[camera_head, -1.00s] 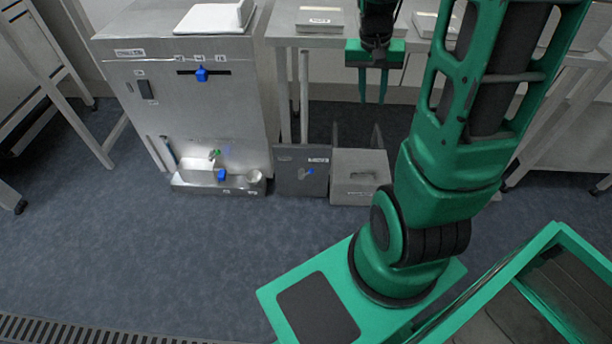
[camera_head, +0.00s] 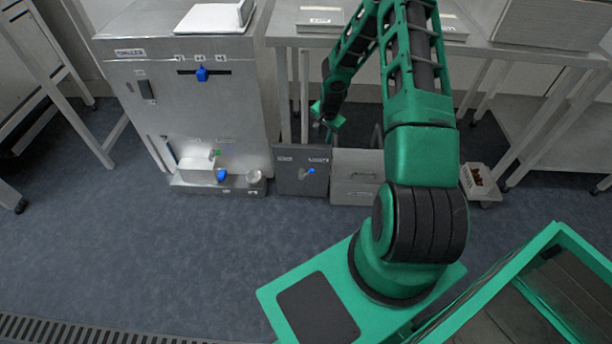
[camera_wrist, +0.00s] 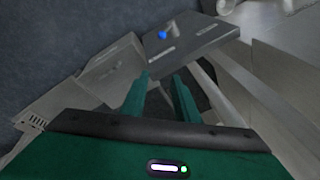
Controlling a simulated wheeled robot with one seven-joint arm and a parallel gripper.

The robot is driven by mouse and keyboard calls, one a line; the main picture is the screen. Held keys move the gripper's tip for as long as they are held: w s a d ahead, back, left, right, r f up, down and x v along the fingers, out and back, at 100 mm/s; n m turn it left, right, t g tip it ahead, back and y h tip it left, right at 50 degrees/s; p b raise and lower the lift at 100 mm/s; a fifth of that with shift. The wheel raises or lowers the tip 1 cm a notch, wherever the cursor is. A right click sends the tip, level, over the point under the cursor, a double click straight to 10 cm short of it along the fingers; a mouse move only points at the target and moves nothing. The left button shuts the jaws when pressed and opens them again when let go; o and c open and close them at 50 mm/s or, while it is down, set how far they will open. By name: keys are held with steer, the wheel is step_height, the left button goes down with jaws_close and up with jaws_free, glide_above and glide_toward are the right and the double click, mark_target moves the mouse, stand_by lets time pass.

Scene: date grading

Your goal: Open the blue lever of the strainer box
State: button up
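A dark grey box (camera_head: 290,181) with small labels and a blue lever (camera_head: 311,171) on its front stands on the floor under the table; I take it for the strainer box, but its label is unreadable. In the wrist view the box (camera_wrist: 205,43) and blue lever (camera_wrist: 162,35) show beyond my fingertips. My gripper (camera_head: 323,122) is above and behind the box in the head view. In the wrist view my gripper (camera_wrist: 160,85) has its two green fingers apart with nothing between them, clear of the lever. The head view shows the fingers only partly.
A steel cabinet (camera_head: 225,110) with blue handles stands left of the dark box. A steel box (camera_head: 357,190) stands close on its right. The steel table (camera_head: 290,32) is above, with legs beside my arm. A small crate (camera_head: 482,184) stands at right. The floor in front is clear.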

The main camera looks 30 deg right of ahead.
mark_target(308, 173)
steer(key=w+a+f+m, duration=0.1)
steer(key=w+f+m, duration=0.1)
steer(key=f, duration=0.7)
steer(key=w+a+f+m+t, duration=0.1)
steer(key=w+f, duration=0.1)
steer(key=f, duration=0.8)
steer(key=w+a+f+m, duration=0.1)
steer(key=w+f+m, duration=0.1)
steer(key=f, duration=0.8)
steer(key=shift+w+f+m+t+y, duration=0.1)
steer(key=shift+f+m+t+y, duration=0.1)
steer(key=shift+m+t+y, duration=0.1)
